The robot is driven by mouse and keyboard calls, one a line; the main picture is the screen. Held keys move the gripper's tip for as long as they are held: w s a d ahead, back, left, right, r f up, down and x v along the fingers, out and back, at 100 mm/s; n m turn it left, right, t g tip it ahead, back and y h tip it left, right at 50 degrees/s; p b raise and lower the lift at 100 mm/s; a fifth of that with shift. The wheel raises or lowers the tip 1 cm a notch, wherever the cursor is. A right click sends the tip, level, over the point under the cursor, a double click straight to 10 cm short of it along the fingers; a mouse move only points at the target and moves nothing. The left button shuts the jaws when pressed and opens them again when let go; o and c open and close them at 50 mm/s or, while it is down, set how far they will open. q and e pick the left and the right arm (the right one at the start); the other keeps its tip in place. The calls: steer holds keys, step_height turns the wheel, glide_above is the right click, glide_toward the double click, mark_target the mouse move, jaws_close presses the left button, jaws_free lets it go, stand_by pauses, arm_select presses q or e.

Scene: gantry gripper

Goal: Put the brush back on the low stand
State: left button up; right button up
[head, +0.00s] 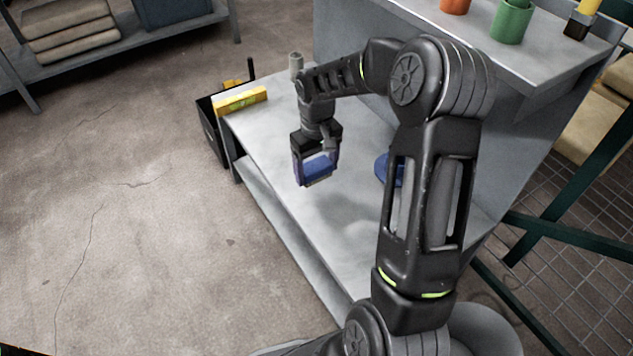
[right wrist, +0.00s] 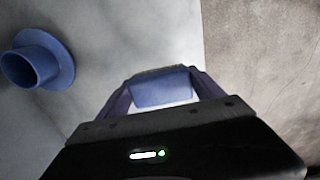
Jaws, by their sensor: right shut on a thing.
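The brush (head: 318,168) is a blue block between the fingers of my right gripper (head: 315,176). My right gripper is shut on it and points down over the low stand (head: 275,155), a grey bench with a flat top. The brush also shows in the right wrist view (right wrist: 162,88), with a darker strip along its far edge. It appears to be held above the stand top; the exact gap is hard to tell. My left gripper is not in view.
A blue flanged cup (right wrist: 38,60) stands on the stand, partly behind my arm in the head view. A yellow level (head: 240,101) and a small grey cylinder (head: 296,64) are at the far end. A higher grey counter (head: 470,35) rises on the right.

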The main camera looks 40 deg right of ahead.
mark_target(317, 191)
steer(key=shift+f+b, duration=0.85)
steer(key=shift+f, duration=1.6)
steer(key=shift+f, duration=0.1)
steer(key=shift+f, duration=0.15)
steer(key=o, duration=1.9)
step_height(317, 191, up, 12)
steer(key=p, duration=0.3)
steer(key=shift+r, duration=0.25)
